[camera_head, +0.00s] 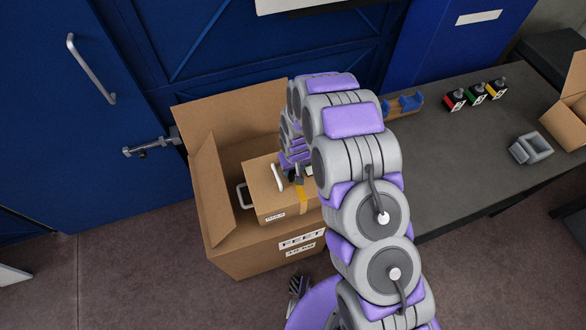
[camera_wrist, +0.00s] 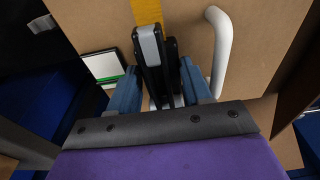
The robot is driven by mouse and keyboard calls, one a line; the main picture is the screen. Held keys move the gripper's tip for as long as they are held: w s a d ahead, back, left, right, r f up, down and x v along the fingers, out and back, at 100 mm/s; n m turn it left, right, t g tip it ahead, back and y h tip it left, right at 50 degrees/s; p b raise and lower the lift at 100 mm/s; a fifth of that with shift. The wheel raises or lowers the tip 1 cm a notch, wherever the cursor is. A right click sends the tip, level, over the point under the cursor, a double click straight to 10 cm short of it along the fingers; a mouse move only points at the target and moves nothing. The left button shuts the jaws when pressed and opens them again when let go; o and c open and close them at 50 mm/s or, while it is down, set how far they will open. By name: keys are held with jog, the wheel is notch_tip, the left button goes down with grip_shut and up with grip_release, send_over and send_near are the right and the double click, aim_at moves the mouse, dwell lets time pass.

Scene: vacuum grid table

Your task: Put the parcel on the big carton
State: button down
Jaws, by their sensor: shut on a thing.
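The parcel (camera_head: 262,192) is a small brown box with yellow tape, white handles and a label. In the head view it is over the open top of the big carton (camera_head: 240,262), with its lower front edge overlapping the carton's front wall. I cannot tell whether it touches the carton. My gripper (camera_head: 298,176) is at the parcel's upper right, partly hidden by my arm. The exact grip point is hidden.
The carton's flaps (camera_head: 210,180) stand up at its left and back. A dark table (camera_head: 440,165) at the right bears a blue holder (camera_head: 403,105), several small bottles (camera_head: 477,93), a grey part (camera_head: 530,148) and another open box (camera_head: 568,120). Blue doors stand behind; floor is clear at front left.

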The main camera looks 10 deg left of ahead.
jog(key=shift+c, duration=2.4)
grip_release()
jog(key=shift+r, duration=0.15)
notch_tip(320, 180, up, 12)
jog(key=s+p, duration=0.1)
jog(key=p, duration=0.1)
jog(key=shift+s+d+p, duration=0.15)
jog(key=shift+d+p, duration=0.2)
